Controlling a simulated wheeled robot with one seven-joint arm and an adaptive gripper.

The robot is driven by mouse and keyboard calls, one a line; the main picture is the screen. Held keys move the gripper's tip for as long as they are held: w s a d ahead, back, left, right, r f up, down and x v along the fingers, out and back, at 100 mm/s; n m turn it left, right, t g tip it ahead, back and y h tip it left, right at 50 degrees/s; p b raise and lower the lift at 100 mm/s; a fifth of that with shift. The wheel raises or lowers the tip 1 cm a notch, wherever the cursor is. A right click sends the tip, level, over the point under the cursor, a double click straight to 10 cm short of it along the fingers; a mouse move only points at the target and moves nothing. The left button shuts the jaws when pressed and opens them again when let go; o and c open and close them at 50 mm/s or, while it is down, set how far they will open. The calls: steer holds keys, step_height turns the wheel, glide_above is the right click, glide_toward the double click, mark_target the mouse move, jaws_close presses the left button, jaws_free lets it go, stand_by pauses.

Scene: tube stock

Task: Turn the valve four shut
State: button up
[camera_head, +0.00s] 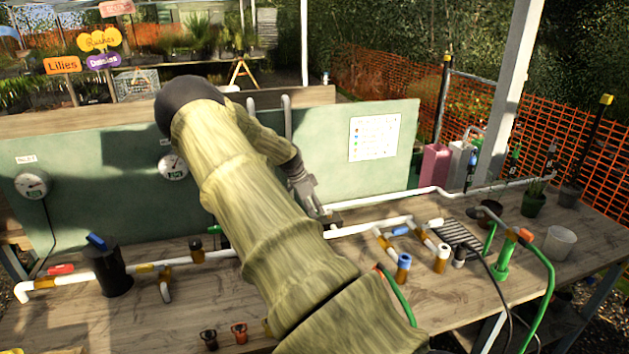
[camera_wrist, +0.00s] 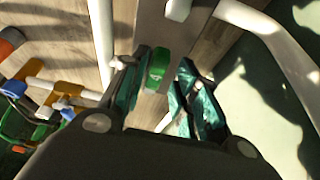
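No number four is readable on any valve. In the wrist view a green valve handle (camera_wrist: 159,66) lies between the fingertips of my gripper (camera_wrist: 164,72). The fingers, with teal inner pads, stand apart on either side of it; I cannot tell whether either one touches it. In the head view my gripper (camera_head: 322,214) is low over the white pipe (camera_head: 375,226) behind the middle of the bench. The green handle is hidden there by my arm and gripper.
Other valves on the bench have a red handle (camera_head: 61,268), a blue lever (camera_head: 97,241) and an orange lever (camera_head: 524,235). A green backboard (camera_head: 90,200) with gauges and a posted sheet (camera_head: 375,137) rises behind. Pots and a green hose (camera_head: 546,290) are at right.

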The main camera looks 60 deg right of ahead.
steer(key=shift+s, duration=0.1)
steer(key=v, duration=1.2)
steer(key=shift+a+f, duration=0.1)
steer(key=shift+f, duration=0.1)
stand_by(0.5)
